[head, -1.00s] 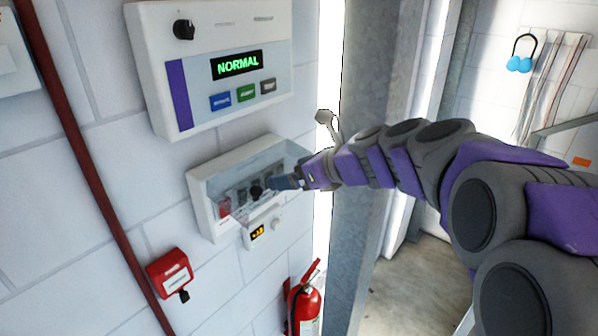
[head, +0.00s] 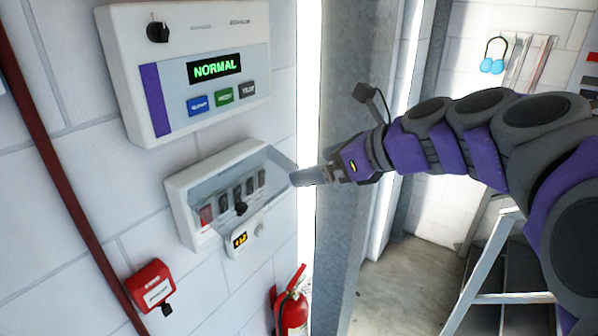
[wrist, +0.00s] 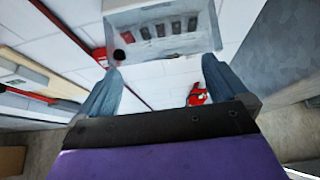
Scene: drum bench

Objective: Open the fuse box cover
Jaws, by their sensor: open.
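The fuse box (head: 180,210) is a white wall box below the control panel, with a row of dark fuses (head: 238,190) and a red one at its left. A greyish see-through cover pane (head: 282,166) juts out at the box's right side; it looks swung outward, but its exact angle is unclear. A black knob (head: 241,208) shows low in front of the fuses. My gripper (head: 293,179) is beside the pane's outer edge; contact cannot be told. In the wrist view my gripper (wrist: 162,72) has its fingers apart and empty, below the fuse box (wrist: 160,12).
The control panel (head: 115,50) reading NORMAL is just above the box. A red call point (head: 150,285), a fire extinguisher (head: 292,308) and a metal pillar (head: 350,120) are near. A stepladder (head: 500,298) stands right.

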